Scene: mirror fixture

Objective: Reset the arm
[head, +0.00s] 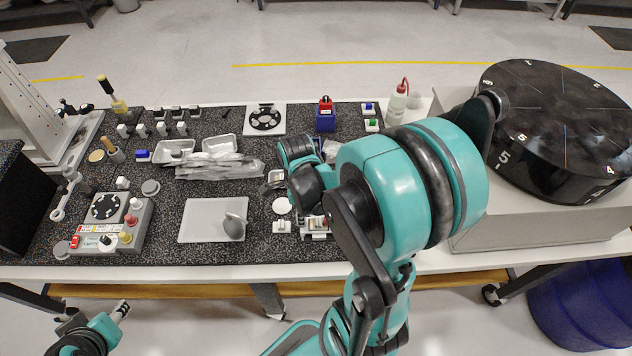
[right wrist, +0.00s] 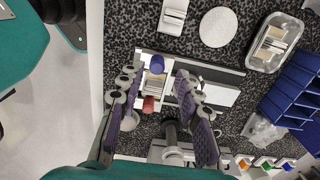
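My right arm (head: 385,190) reaches over the right half of the speckled black table top (head: 290,248) in the head view, and its large teal joint hides part of the table. My right gripper (right wrist: 157,88) shows in the right wrist view with two purple-padded fingers spread apart and no object clearly gripped. Behind the gap lies a metal fixture (right wrist: 222,92), with a blue cylinder (right wrist: 157,64) and a red piece (right wrist: 150,104) near it. Whether the fingers touch these is unclear. My left gripper (head: 121,310) is low at the left, in front of the table; its fingers are too small to judge.
A grey tray (head: 205,222) holding a grey oval part is at the table's middle. A control box (head: 135,232) stands at left. A white bottle (head: 397,104) and a big black numbered drum (head: 560,125) stand at right. Clear plastic bags (head: 220,168) lie behind the tray.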

